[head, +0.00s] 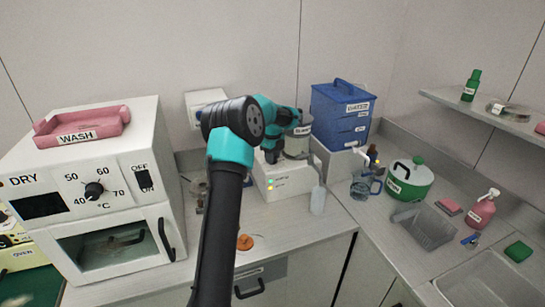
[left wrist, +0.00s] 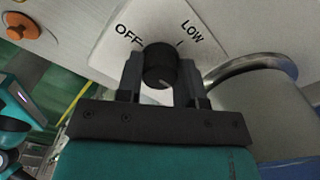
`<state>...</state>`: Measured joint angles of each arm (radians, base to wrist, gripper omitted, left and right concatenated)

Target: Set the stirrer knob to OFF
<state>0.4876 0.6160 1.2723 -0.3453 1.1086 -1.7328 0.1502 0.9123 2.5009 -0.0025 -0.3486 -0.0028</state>
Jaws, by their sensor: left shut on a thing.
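The stirrer (head: 285,183) is a white box at the back of the counter in the head view, with small coloured lights on its front. Its black knob (left wrist: 160,65) shows in the left wrist view on a pale plate (left wrist: 108,50) marked OFF at left and LOW at right. My left gripper (left wrist: 160,80) is shut on the knob, one finger on each side. A pale mark shows low on the knob; I cannot tell which setting it points to. In the head view my left gripper (head: 272,155) hides the knob. My right gripper is not in view.
A grey metal vessel (head: 298,143) stands on the stirrer.

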